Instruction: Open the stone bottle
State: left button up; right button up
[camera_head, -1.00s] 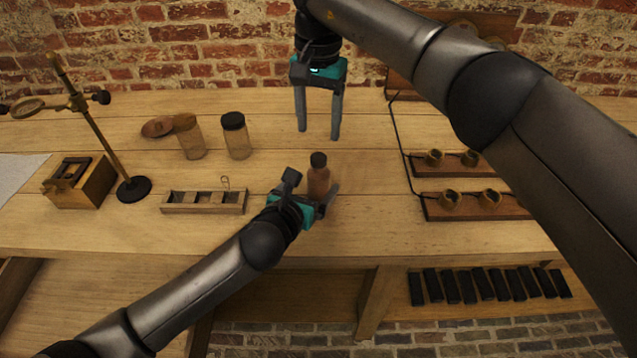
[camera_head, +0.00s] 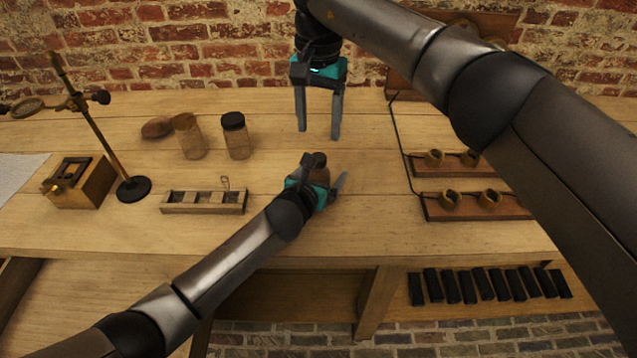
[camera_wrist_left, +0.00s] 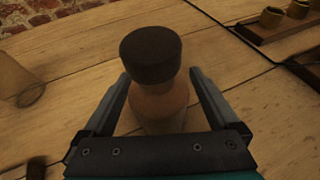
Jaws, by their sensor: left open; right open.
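The stone bottle, brown with a dark cap, stands upright on the wooden bench. In the left wrist view the bottle (camera_wrist_left: 158,104) stands between the two open fingers of my left gripper (camera_wrist_left: 160,95), with its cap (camera_wrist_left: 151,54) on top and above the fingers. In the head view my left gripper (camera_head: 325,182) hides most of the bottle (camera_head: 319,174). I cannot tell whether a finger touches it. My right gripper (camera_head: 318,135) is open and empty, pointing down above the bench behind the bottle.
A jar with a black lid (camera_head: 236,137) and an open glass jar (camera_head: 189,138) stand to the left, with a brown lid (camera_head: 156,127) beside. A compartment tray (camera_head: 203,202) lies in front of them. Wooden racks with brass cups (camera_head: 474,207) are at right. A stand (camera_head: 133,187) is far left.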

pick_arm(q)
grip_shut()
dwell(0.7)
pick_arm(e)
jog(key=shift+o, duration=0.9)
jog(key=shift+r, duration=0.35)
jog(key=shift+n, duration=0.7)
notch_tip(320, 180, down, 8)
jog(key=shift+r, duration=0.1)
